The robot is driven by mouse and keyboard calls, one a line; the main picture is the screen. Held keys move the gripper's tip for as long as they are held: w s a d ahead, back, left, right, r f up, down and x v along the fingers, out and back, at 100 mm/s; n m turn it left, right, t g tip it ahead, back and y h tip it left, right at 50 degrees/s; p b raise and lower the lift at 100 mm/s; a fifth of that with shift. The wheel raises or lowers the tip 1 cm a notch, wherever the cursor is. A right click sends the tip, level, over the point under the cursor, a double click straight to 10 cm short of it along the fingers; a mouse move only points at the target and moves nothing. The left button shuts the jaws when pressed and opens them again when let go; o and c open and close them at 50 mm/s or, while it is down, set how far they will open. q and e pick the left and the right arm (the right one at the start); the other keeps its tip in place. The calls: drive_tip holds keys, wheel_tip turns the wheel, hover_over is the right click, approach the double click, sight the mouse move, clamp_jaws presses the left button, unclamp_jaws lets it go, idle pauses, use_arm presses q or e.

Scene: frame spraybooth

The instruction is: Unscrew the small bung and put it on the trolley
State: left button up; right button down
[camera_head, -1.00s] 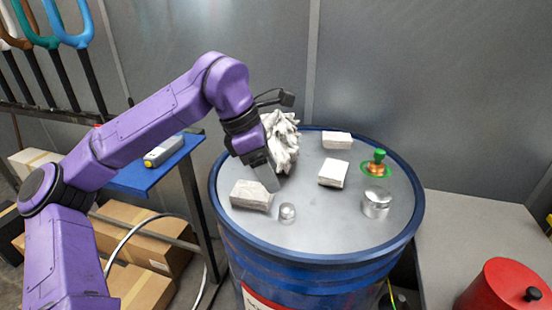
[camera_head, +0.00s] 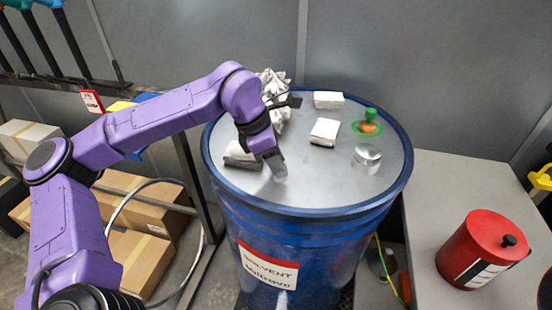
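My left gripper (camera_head: 276,170) points down at the small bung (camera_head: 280,177), a small silver cap on the near left of the blue drum's lid (camera_head: 320,185). The fingertips are at the bung and partly hide it. I cannot tell whether they are closed on it. A larger silver bung (camera_head: 367,157) sits on the right of the lid. The blue-topped trolley (camera_head: 148,97) stands left of the drum, mostly hidden behind my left arm. My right gripper is not in view.
White blocks (camera_head: 324,131), a crumpled rag (camera_head: 273,85) and a green-and-copper fitting (camera_head: 368,125) stand on the lid. One block (camera_head: 240,154) is close left of my gripper. A red canister (camera_head: 483,250) stands on the grey bench (camera_head: 450,185) at right.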

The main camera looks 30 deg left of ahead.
use_arm(q)
drive_tip(key=shift+c, duration=0.7)
drive_tip(key=o, duration=0.5)
drive_tip(key=c, duration=0.4)
drive_tip(key=shift+f+n+t+y+b, duration=0.2)
drive_tip(key=shift+n+t+y+b, duration=0.15)
drive_tip(key=shift+n+b, duration=0.65)
drive_tip(key=shift+d+r+n+t, duration=0.1)
drive_tip(key=shift+n+t, duration=0.15)
drive_tip(key=shift+n, duration=0.55)
drive_tip(key=shift+r+n+y, duration=0.15)
drive_tip(key=shift+n+y, duration=0.2)
drive_tip(key=shift+n, duration=0.15)
